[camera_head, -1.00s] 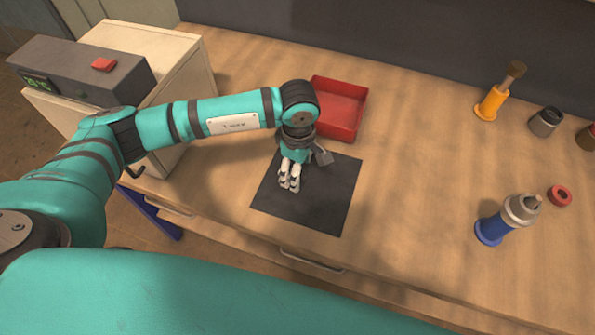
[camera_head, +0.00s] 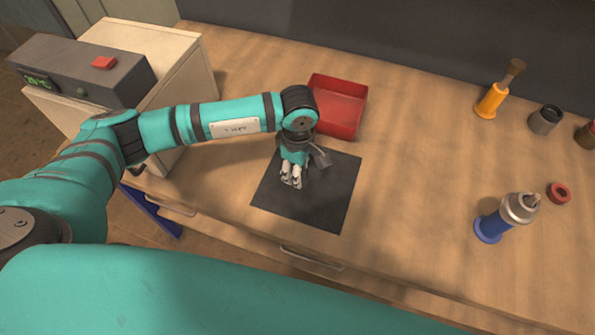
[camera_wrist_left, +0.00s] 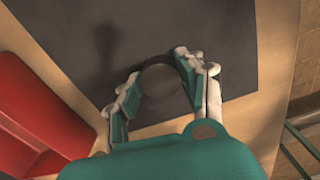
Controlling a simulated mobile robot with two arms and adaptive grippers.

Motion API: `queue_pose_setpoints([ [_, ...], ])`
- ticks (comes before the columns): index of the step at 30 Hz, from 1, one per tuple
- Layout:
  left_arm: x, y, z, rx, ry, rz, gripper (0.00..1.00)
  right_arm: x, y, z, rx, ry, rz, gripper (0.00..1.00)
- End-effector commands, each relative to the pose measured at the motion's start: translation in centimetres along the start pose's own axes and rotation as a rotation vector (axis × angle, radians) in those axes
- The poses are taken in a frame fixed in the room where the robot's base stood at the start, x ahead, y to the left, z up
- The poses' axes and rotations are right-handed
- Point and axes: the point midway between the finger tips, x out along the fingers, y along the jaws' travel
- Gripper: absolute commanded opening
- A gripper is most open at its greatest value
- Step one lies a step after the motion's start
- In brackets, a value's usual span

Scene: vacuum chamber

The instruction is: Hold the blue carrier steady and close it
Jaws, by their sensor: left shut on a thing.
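The blue carrier (camera_head: 488,229) stands at the right of the bench, a blue cylinder with a grey metal upper part (camera_head: 519,207). My left gripper (camera_head: 291,181) is far to its left, pointing down over the black mat (camera_head: 325,205). In the left wrist view the left gripper (camera_wrist_left: 160,88) is shut on a dark grey round thing (camera_wrist_left: 160,80) between its fingers. In the head view the hand hides this thing, and I cannot tell exactly what it is. My right gripper is not in view.
A red tray (camera_head: 340,108) lies just behind the mat. An orange carrier (camera_head: 491,103), a grey cup (camera_head: 545,120), a dark reddish container (camera_head: 588,135) and a red ring (camera_head: 559,193) stand at the right. A box (camera_head: 180,80) is at the left. Mid-bench is clear.

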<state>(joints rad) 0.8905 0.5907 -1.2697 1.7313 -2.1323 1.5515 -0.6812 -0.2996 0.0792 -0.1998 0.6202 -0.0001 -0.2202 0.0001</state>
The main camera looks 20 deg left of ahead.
Motion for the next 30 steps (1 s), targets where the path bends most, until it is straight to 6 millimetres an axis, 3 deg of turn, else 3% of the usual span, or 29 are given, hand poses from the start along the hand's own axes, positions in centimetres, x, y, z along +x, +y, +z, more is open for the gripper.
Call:
queue_pose_setpoints([
  [8,-0.6,0.1,0.0,0.0,-0.001,0.002,0.17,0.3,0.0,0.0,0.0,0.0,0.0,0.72],
  [15,-3.4,0.1,0.0,0.001,0.0,0.006,0.17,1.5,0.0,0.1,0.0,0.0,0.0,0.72],
  [30,-4.4,-7.8,9.4,0.008,-0.003,0.002,0.17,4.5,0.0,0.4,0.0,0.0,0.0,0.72],
])
